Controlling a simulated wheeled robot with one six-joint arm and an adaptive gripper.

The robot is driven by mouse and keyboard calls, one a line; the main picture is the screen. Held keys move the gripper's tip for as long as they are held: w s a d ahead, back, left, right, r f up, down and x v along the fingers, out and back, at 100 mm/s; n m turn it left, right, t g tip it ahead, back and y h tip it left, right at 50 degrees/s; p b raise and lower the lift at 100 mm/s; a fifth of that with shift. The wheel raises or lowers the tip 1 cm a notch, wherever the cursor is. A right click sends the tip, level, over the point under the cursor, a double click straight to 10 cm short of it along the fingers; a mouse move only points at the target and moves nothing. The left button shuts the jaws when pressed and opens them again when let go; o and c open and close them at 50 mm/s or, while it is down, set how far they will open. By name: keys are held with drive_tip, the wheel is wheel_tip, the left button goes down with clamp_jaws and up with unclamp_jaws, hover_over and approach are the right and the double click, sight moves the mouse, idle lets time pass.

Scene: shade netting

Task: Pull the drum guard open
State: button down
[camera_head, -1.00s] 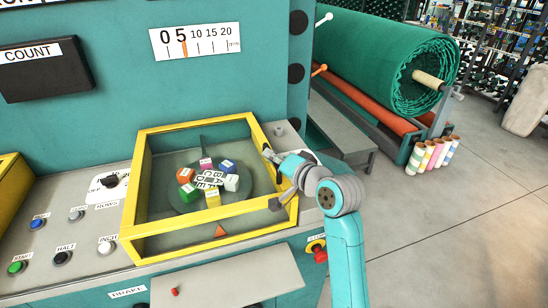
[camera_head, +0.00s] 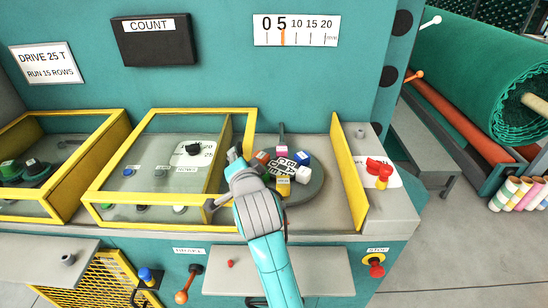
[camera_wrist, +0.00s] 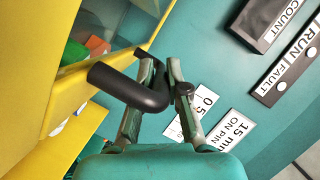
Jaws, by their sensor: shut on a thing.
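The drum guard (camera_head: 195,112) is a clear box with a yellow frame. It stands to the left of the drum (camera_head: 310,190), over the panel's buttons and knob. The round drum is uncovered and carries several coloured, lettered blocks. My gripper (camera_head: 222,178) is at the guard's right side. In the wrist view my gripper (camera_wrist: 160,75) is shut on the black bar handle (camera_wrist: 122,88), beside the yellow frame. The arm hides part of the guard's right edge and the drum's left edge.
An upright yellow panel (camera_head: 348,170) stands right of the drum, with a red knob (camera_head: 379,168) beyond it. Another yellow-framed guard (camera_head: 62,114) is close on the left. A grey shelf (camera_head: 310,272) juts out below. Green netting (camera_head: 480,75) is rolled at the right.

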sight(211, 171)
drive_tip(key=a, duration=0.7)
drive_tip(key=c, duration=1.2)
unclamp_jaws()
drive_tip(key=v, duration=1.2)
